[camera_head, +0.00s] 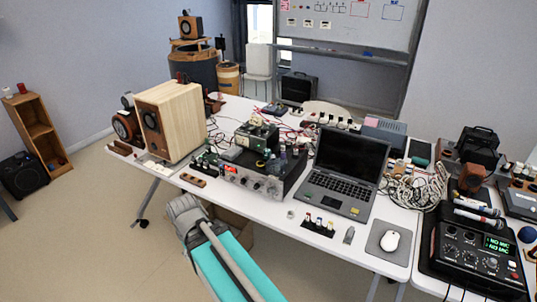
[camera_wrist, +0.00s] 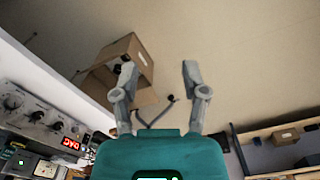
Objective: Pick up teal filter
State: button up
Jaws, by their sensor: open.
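A small dark teal block (camera_head: 420,161), which looks like the teal filter, lies on the white table behind the right side of the laptop. It is too small to make out in detail, and I do not see it in the wrist view. My gripper (camera_wrist: 159,68) is open and empty in the wrist view, its two grey fingers spread apart above the floor. In the head view my arm reaches up from the bottom, in front of the table's near edge. The gripper is far to the left of the teal block and nearer to me.
The open laptop (camera_head: 345,170) stands between my arm and the teal block. Coiled cables (camera_head: 415,188) lie just in front of the block. A wooden speaker (camera_head: 171,122) and test instruments (camera_head: 262,172) crowd the table. A cardboard box (camera_wrist: 129,60) sits on the floor below.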

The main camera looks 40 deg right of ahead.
jog(key=shift+a, duration=0.1)
jog(key=o, duration=0.4)
jog(key=shift+w, duration=0.15)
jog(key=shift+c, duration=0.2)
jog(key=w+d+r+n+t+h+b, duration=0.1)
jog(key=w+d+n+h, duration=0.3)
jog(key=d, duration=0.9)
jog(key=w+d+r+n+t+h+b, duration=0.1)
jog(key=w+d+n+h+b, duration=0.3)
jog(key=w+d+n, duration=0.7)
jog(key=w+d+r+n+t+h+b, duration=0.1)
jog(key=w+d+n+t+h+b, duration=0.2)
jog(key=w+d+n, duration=0.4)
jog(key=shift+w+d+r+n+h, duration=0.25)
jog(key=shift+w+d+h, duration=0.55)
jog(key=shift+w+d, duration=2.8)
jog(key=shift+s+d+f, duration=0.1)
jog(key=shift+s+d, duration=0.8)
jog(key=shift+d, duration=0.1)
